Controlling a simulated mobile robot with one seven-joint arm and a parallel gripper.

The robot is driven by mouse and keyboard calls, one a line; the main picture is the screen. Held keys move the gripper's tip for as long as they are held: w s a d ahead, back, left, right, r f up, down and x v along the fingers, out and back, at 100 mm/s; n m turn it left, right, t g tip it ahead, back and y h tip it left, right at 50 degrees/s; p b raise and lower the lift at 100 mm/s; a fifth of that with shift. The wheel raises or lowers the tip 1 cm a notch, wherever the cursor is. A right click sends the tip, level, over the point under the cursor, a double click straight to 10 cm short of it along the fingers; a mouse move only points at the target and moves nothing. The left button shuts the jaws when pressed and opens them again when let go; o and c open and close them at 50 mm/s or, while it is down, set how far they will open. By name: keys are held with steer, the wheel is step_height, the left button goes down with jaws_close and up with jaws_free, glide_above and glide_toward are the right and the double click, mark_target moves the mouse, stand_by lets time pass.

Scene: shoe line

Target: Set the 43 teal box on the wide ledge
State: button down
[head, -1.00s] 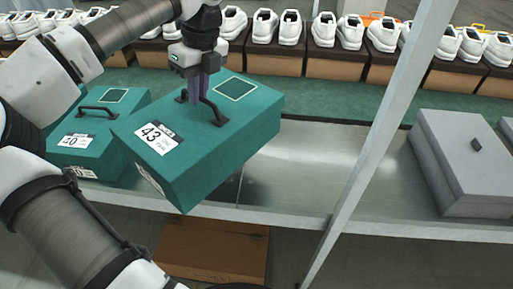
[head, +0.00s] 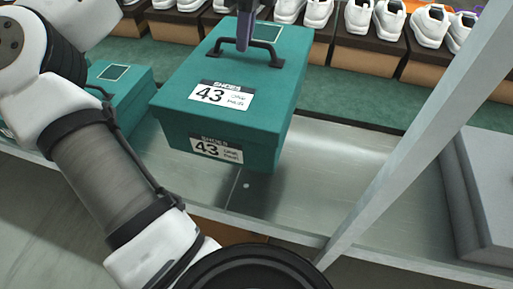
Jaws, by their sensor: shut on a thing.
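The 43 teal box (head: 265,115) hangs from my gripper (head: 243,45) in the head view, upper middle. It has a dark handle on its lid and white labels reading 43 on lid and front. My gripper is shut on the handle; the upper part of the gripper is cut off by the top edge. The box is roughly level, and its shadow falls on the metal ledge (head: 330,175) below, so it appears to be held a little above it. Whether this ledge is the wide one, I cannot tell.
Another teal box (head: 125,85) stands at left, partly behind my arm. A slanted grey post (head: 420,130) crosses the right side. A grey box (head: 490,190) stands beyond it. White shoes (head: 372,15) on brown boxes line the back. Bare ledge lies between box and post.

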mark_target(258, 52)
steer(key=shift+d+r, duration=0.1)
steer(key=shift+d, duration=0.05)
steer(key=shift+w+f, duration=0.1)
steer(key=shift+f, duration=0.2)
step_height(258, 52, down, 19)
steer(key=p, duration=0.3)
steer(key=shift+f, duration=0.15)
steer(key=c, duration=1.9)
jaws_free()
steer(key=shift+c, duration=0.2)
steer(key=o, duration=0.4)
steer(key=shift+o, duration=0.2)
steer(key=r+b, duration=0.1)
steer(key=r, duration=0.3)
steer(key=d+r+b, duration=0.1)
steer(key=r, duration=0.3)
steer(key=w+r, duration=0.1)
steer(key=r, duration=0.3)
steer(key=shift+w+d+b, duration=0.1)
steer(key=shift+d+b, duration=0.25)
steer(key=shift+b, duration=0.05)
